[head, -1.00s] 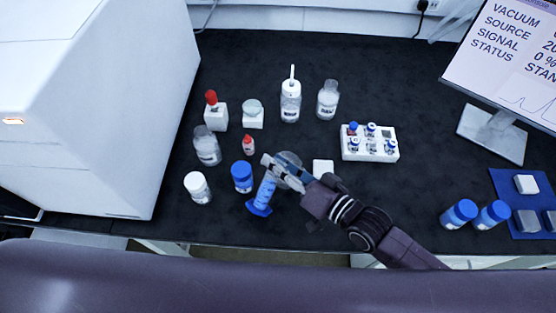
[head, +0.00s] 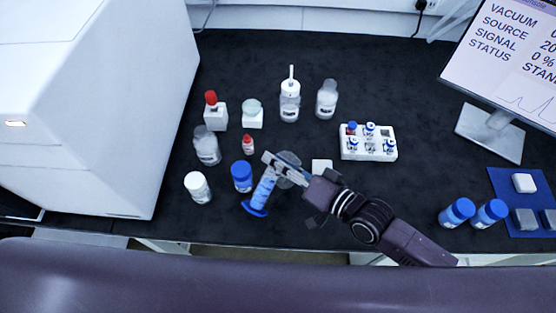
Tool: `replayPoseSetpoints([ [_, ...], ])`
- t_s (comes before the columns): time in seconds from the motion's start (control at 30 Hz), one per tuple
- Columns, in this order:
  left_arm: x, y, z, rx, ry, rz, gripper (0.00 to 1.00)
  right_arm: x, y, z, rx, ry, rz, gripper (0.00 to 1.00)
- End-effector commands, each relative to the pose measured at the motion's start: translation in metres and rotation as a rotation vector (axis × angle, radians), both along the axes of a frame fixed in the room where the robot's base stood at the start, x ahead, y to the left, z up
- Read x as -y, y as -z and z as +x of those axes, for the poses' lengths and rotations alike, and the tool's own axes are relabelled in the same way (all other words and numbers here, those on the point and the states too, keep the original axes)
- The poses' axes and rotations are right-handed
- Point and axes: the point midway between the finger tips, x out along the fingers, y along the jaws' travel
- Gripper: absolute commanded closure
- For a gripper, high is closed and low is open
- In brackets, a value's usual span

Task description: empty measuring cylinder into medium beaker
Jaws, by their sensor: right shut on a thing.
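The measuring cylinder (head: 262,189) has a blue base and graduated blue marks. It is tilted, its top leaning toward the upper right and its base toward the lower left. My right gripper (head: 271,160) is shut on it near its upper end. A round clear glass vessel (head: 290,165), seemingly a beaker, stands just right of the cylinder's top, partly hidden by my gripper. I cannot tell whether the cylinder's mouth is over its rim or whether liquid is flowing. My left gripper is not in view.
Blue-capped (head: 241,175) and white-capped (head: 197,187) bottles stand left of the cylinder, a small red-capped bottle (head: 248,145) behind. A white block (head: 322,167) and vial rack (head: 368,146) are to the right. The large white instrument (head: 90,100) bounds the left; dark bench (head: 420,110) is clear before the monitor.

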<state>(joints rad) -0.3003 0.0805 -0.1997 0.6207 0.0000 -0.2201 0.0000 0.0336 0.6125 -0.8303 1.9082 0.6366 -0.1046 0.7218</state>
Motion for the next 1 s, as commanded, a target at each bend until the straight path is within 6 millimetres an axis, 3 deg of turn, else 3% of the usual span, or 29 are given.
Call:
replayPoseSetpoints([
  [1.0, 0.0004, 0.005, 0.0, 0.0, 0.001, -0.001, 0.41, 0.0024, 0.0001, 0.0038, -0.189, 0.0, 0.109, 1.0],
])
